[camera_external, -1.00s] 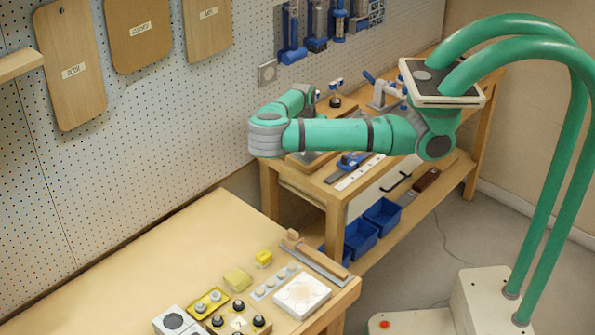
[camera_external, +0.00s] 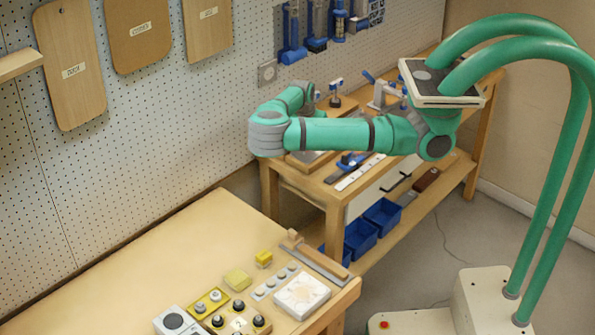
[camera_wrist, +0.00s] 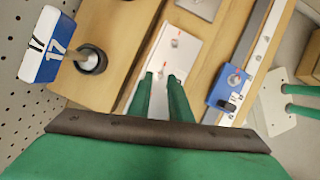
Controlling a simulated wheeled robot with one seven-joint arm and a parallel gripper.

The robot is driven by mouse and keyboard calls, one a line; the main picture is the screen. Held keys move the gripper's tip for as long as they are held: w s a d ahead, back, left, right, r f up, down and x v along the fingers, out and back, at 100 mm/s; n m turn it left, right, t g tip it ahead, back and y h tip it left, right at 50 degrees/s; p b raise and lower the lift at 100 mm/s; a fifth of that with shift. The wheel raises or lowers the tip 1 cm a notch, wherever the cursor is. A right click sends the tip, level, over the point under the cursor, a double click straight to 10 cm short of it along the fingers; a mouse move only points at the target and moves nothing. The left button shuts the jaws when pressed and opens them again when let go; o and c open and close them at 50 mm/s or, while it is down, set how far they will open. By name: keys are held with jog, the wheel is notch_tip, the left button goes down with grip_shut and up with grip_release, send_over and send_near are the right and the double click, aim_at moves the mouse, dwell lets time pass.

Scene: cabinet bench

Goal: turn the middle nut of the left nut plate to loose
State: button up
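A pale nut plate (camera_wrist: 188,53) lies under my gripper in the wrist view, on a wooden board. A small round nut (camera_wrist: 175,43) with a red mark beside it shows beyond my fingertips. My gripper (camera_wrist: 161,77) points down at the plate, its two green fingers apart. Another small nut or mark seems to lie just past the tips, partly hidden by them; I cannot tell whether the fingers touch it. In the external view my arm reaches over the back bench and hides the gripper and most of the plate.
A blue block with a round knob (camera_wrist: 233,78) stands right of the plate. The front bench (camera_external: 190,235) holds several small fixtures.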

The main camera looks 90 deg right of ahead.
jog(key=v, duration=0.9)
jog(key=shift+f, duration=0.1)
